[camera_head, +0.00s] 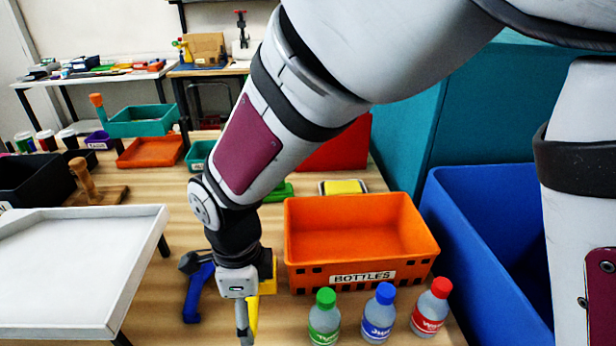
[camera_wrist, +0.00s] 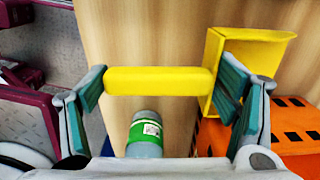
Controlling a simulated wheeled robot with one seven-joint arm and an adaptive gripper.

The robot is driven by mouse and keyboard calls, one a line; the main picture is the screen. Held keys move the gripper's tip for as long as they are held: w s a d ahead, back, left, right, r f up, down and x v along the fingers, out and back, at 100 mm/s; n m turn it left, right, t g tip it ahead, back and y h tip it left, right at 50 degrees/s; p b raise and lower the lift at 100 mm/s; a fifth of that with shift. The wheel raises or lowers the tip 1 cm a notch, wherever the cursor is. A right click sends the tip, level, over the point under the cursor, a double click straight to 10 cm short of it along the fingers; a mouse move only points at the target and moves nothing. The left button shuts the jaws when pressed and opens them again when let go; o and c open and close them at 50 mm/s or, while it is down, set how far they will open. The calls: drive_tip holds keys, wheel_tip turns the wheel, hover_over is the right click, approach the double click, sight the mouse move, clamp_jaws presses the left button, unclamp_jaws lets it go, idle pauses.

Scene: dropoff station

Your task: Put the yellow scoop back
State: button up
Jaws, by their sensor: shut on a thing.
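The yellow scoop (camera_head: 268,284) is in my gripper (camera_head: 244,322), in front of the left end of the orange crate in the head view. In the wrist view its straight handle (camera_wrist: 160,81) spans between the two teal-padded fingers of my gripper (camera_wrist: 160,92), and its box-shaped bowl (camera_wrist: 252,62) is at the right, beside the right finger. My gripper is shut on the scoop. In the head view my wrist hides part of it. I cannot tell whether the scoop touches the table.
The orange crate (camera_head: 362,240) labelled BOTTLES is to the right. Bottles with green (camera_head: 325,318), blue (camera_head: 379,314) and red (camera_head: 431,308) caps stand before it. A blue tool (camera_head: 198,290) lies left of my gripper. A white tray (camera_head: 75,270) and a blue bin (camera_head: 480,240) flank the table.

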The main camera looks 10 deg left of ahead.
drive_tip(key=shift+f, duration=1.95)
drive_tip(key=o, duration=1.5)
drive_tip(key=shift+f, duration=0.15)
drive_tip(key=shift+o, duration=0.2)
